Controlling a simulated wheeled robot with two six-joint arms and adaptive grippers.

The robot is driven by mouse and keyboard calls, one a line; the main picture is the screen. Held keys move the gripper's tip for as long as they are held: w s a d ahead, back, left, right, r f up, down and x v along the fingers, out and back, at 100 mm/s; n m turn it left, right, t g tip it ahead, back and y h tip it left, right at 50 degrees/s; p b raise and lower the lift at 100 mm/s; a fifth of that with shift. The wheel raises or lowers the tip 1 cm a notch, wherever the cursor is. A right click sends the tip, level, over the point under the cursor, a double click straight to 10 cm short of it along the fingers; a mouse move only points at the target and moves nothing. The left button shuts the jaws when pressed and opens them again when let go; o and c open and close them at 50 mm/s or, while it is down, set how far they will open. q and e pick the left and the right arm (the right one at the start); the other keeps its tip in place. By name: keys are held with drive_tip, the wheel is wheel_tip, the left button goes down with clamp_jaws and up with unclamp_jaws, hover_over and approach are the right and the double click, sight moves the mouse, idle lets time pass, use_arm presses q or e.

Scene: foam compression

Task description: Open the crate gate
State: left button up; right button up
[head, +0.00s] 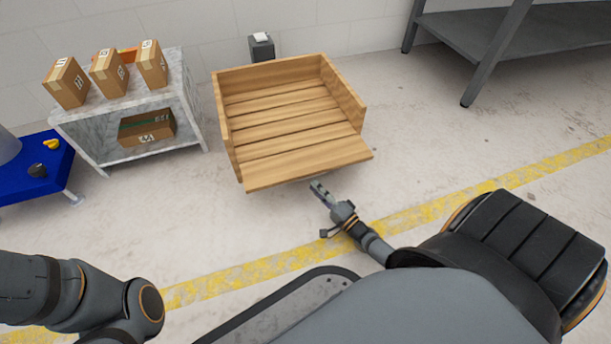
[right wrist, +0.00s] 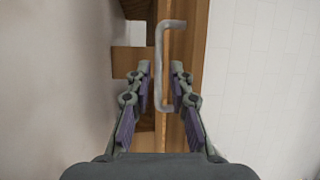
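The wooden crate (head: 277,104) stands on the floor in the middle of the head view, its slatted floor bare. Its front gate (head: 312,164) sits lower than the side walls and leans outward toward me; its exact angle is hard to tell. My right gripper (head: 319,190) is just below the gate's outer edge. In the right wrist view, the grey metal handle (right wrist: 159,55) stands out from the wood, between the two open fingers of my right gripper (right wrist: 161,72). The fingers look apart from the handle. My left gripper is out of view.
A grey table (head: 90,119) with cardboard boxes (head: 152,63) stands left of the crate. A blue platform (head: 40,178) is at the far left and a dark shelf (head: 530,36) at the back right. The floor right of the crate is clear.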

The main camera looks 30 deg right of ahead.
sight(305, 177)
drive_tip(key=b+x, duration=0.2)
drive_tip(key=x, duration=0.3)
drive_tip(key=shift+w+f, duration=0.15)
drive_tip(key=shift+w, duration=0.15)
drive_tip(key=shift+w+a+b, duration=0.1)
drive_tip(key=shift+w+b, duration=0.2)
clamp_jaws()
